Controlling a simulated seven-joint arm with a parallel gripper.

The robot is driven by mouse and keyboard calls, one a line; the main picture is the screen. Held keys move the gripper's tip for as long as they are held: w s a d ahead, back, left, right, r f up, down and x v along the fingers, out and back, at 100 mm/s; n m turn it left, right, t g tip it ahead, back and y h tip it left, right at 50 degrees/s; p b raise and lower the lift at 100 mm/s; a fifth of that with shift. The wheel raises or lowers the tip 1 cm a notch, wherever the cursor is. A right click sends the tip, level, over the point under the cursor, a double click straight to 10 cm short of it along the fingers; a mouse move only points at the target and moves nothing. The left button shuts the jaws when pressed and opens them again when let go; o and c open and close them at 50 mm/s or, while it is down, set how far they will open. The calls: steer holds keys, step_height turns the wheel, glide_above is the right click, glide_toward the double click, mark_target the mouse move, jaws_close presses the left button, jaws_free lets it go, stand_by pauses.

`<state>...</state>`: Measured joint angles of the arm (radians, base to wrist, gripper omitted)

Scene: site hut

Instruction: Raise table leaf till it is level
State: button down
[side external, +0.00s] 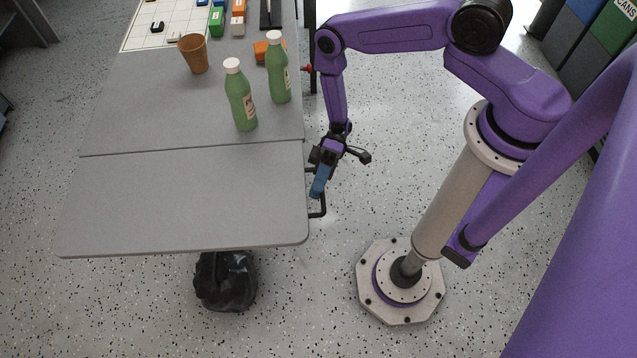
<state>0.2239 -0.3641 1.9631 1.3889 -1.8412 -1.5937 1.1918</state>
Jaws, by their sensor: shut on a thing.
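The grey table leaf (185,205) is the near part of the table, joined to the fixed top (135,110) along a thin seam. It looks level or nearly level with the fixed top; a small tilt cannot be told from this view. A black bar handle (322,208) stands out from the leaf's right edge. My gripper (319,188), with blue fingers, is at this handle beside the leaf's right edge and is shut on it. The fingers hide part of the handle.
Two green bottles (241,100) (278,72) stand upright on the fixed top near its right edge. A brown cup (194,55) and coloured blocks (216,22) are farther back. A black bag (225,280) lies on the floor by the leaf's front edge. The leaf's surface is clear.

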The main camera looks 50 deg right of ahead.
steer(key=c, duration=1.2)
jaws_free()
steer(key=shift+r, duration=0.2)
steer(key=shift+o, duration=0.2)
steer(key=v, duration=1.7)
steer(key=shift+d, duration=0.2)
steer(key=shift+w+f, duration=0.1)
steer(key=shift+f, duration=0.05)
